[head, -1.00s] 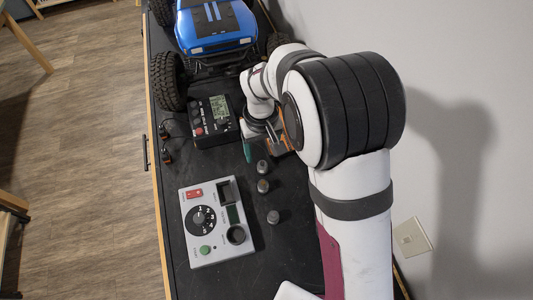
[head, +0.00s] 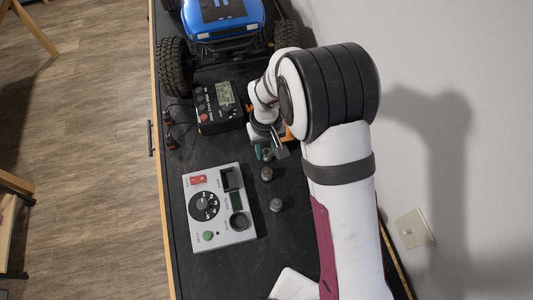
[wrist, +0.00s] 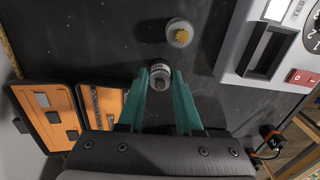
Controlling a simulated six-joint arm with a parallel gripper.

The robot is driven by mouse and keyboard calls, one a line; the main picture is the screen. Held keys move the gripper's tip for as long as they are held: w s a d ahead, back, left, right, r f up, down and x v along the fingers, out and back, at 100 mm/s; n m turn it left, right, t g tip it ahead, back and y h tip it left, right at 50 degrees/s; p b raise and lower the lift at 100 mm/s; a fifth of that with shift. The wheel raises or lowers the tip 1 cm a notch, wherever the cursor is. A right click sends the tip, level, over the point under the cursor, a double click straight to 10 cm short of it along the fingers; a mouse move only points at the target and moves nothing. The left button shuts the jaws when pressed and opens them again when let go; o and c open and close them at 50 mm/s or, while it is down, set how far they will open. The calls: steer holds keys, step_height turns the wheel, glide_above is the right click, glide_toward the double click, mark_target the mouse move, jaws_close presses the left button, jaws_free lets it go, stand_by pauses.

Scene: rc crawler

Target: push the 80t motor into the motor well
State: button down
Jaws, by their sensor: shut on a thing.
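My gripper (wrist: 160,95) has green fingers shut on a small grey motor (wrist: 160,76) with a light ring. In the head view the gripper (head: 266,153) is partly hidden by my arm, at the far end of the row of motors. A second motor with a gold-coloured top (wrist: 180,33) stands free just ahead of the fingertips; in the head view it is the near neighbour (head: 267,174). A third motor (head: 277,205) stands nearer. I cannot read which is the 80t. The grey panel (head: 205,240) has a round well (head: 239,220), which looks empty, and a rectangular recess (head: 232,179).
A black device with a screen (head: 219,107) stands left of my gripper. An open orange-lined case (wrist: 45,115) lies beside the gripper. The blue crawler (head: 222,20) is at the far end. The wall bounds the right; black bench top is clear between motors and panel.

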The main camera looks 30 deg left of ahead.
steer(key=shift+r, duration=0.15)
steer(key=shift+r, duration=0.3)
steer(key=r, duration=0.2)
steer(key=d+r, duration=0.1)
steer(key=r, duration=0.1)
steer(key=shift+w+d, duration=0.1)
steer(key=shift+w, duration=0.05)
steer(key=w+d+r, duration=0.2)
steer(key=d+r, duration=0.4)
steer(key=d, duration=0.4)
steer(key=s+r+n, duration=0.3)
steer(key=s+n, duration=0.4)
steer(key=n, duration=1)
glide_toward(239, 222)
steer(key=shift+w+d+f, duration=0.1)
steer(key=shift+w+d, duration=0.1)
steer(key=shift+d, duration=0.15)
steer(key=f, duration=0.4)
steer(key=shift+s+a, duration=0.25)
steer(key=shift+a, duration=0.05)
steer(key=shift+f, duration=0.2)
